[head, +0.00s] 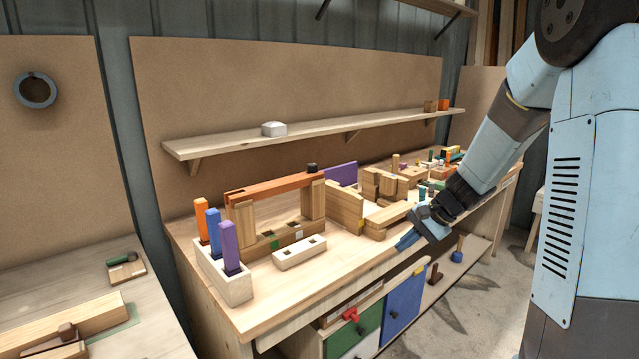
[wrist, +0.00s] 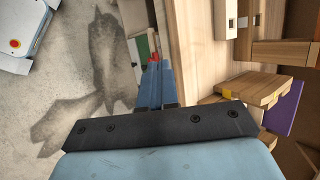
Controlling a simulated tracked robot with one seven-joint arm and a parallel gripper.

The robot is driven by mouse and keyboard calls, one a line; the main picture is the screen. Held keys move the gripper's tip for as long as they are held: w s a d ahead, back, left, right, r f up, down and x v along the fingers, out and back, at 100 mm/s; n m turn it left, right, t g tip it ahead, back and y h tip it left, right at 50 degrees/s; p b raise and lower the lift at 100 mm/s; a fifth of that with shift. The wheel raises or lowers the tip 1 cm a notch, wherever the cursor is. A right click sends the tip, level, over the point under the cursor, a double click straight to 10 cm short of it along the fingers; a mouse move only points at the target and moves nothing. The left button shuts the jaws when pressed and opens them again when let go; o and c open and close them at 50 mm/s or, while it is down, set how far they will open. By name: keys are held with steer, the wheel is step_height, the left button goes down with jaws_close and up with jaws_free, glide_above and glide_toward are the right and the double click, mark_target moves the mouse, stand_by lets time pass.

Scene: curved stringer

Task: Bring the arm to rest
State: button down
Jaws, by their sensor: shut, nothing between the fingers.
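My gripper (head: 408,241) is at the end of my blue arm in the head view, at the front edge of the workbench (head: 289,306), right of centre. Its two blue fingers are together with nothing between them. In the wrist view the gripper (wrist: 157,68) points past the bench edge, with the concrete floor to its left and the bench top to its right. The arm reaches down and to the left from the upper right of the head view. Whether the fingertips touch the bench edge cannot be told.
A wooden frame with an orange-brown beam (head: 275,187) stands on the bench. A block with orange, blue and purple pegs (head: 238,287) is at the left corner. Stacked wooden blocks (head: 345,207) lie near the gripper. Below are green and blue fronts (head: 403,304). A shelf (head: 330,126) hangs behind.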

steer(key=s+r+n+t+h, duration=0.1)
steer(key=s+r+n+h, duration=0.1)
steer(key=s+r, duration=0.3)
steer(key=s+d+r+n+t+h, duration=0.1)
steer(key=s+r+n, duration=0.3)
steer(key=s, duration=0.8)
steer(key=s+d+r+n+t+h, duration=0.1)
steer(key=s+r+h, duration=0.3)
steer(key=s, duration=0.5)
steer(key=shift+s+r+n, duration=0.2)
steer(key=shift+r+n, duration=0.7)
steer(key=shift+r, duration=0.45)
